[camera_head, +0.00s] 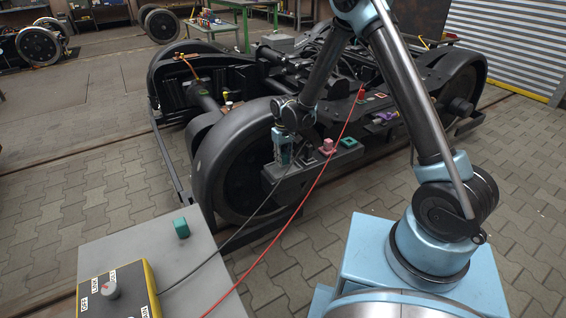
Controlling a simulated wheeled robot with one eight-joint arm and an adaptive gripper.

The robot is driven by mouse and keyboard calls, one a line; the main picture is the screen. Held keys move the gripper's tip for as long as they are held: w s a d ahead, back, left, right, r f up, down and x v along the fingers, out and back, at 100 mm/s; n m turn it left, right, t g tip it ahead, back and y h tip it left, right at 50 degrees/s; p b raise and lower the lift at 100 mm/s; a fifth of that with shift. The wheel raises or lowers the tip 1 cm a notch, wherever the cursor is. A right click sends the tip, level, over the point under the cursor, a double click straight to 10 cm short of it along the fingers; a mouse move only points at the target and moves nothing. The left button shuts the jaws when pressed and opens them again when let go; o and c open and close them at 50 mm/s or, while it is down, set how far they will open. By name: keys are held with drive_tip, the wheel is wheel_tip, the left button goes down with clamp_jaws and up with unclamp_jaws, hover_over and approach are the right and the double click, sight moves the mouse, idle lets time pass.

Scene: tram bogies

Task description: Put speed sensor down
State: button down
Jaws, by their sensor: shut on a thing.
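My gripper (284,158) points down beside the near wheel (240,165) of the dark bogie (330,120), above a grey ledge (290,185) on its side. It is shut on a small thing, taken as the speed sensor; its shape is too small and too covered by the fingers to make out. I cannot tell whether it touches the ledge. A pink block (327,146) and a green block (348,141) sit on the bogie's side, just right of my gripper.
A grey table (130,240) at front left bears a teal block (182,228) and a yellow-edged box with a knob (115,292). A black cable (215,250) and a red cable (300,205) cross the gap to the bogie. Paved floor (90,190) is free at left.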

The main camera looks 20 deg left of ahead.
drive_tip(key=shift+f, duration=0.8)
drive_tip(key=shift+f, duration=0.1)
drive_tip(key=c, duration=1.2)
unclamp_jaws()
drive_tip(key=shift+c, duration=0.2)
